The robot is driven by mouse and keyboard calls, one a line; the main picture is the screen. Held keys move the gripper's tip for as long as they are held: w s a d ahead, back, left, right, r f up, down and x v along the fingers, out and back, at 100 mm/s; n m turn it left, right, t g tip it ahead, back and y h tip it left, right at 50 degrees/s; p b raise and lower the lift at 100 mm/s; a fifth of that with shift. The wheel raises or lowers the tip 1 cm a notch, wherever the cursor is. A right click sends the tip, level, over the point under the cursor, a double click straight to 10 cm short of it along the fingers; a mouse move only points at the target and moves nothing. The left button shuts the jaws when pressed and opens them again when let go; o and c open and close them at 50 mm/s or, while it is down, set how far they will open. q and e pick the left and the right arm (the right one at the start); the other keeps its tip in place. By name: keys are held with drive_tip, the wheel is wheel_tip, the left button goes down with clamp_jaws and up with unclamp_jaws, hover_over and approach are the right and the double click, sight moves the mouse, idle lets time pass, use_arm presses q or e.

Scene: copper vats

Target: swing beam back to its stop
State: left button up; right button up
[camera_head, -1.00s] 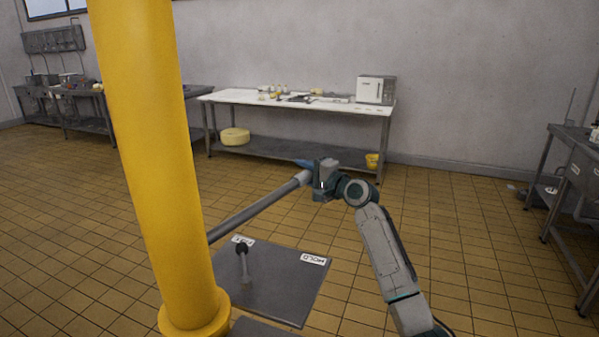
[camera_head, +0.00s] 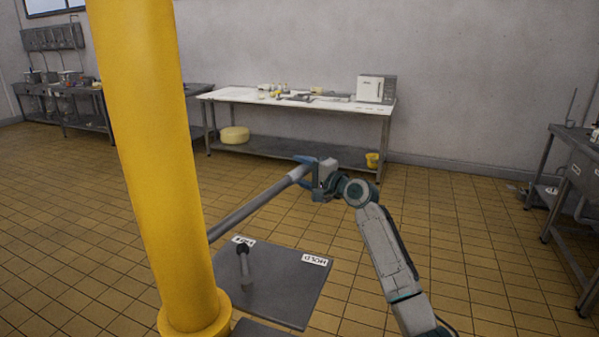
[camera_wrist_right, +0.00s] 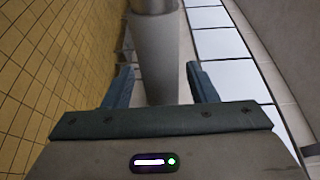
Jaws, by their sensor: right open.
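The beam (camera_head: 250,207) is a grey bar reaching out from behind the yellow column (camera_head: 165,160) towards the right, with a lighter grey end. My right gripper (camera_head: 301,172) is open at that end, its blue fingers on either side of it. In the right wrist view the beam's light end (camera_wrist_right: 157,55) lies between the two spread fingers, with a gap visible at each. My left gripper is not in view.
The plate carries a "HOLD" label (camera_head: 314,260) and another label (camera_head: 243,240) partly hidden by the peg. A white-topped table (camera_head: 230,96) stands at the back wall. A grey bench (camera_head: 575,170) is at the right. Tiled floor around the plate is clear.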

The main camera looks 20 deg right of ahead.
drive_tip(key=b+v, duration=0.2)
drive_tip(key=v, duration=0.8)
drive_tip(key=shift+s, duration=0.25)
drive_tip(key=shift+r, duration=0.1)
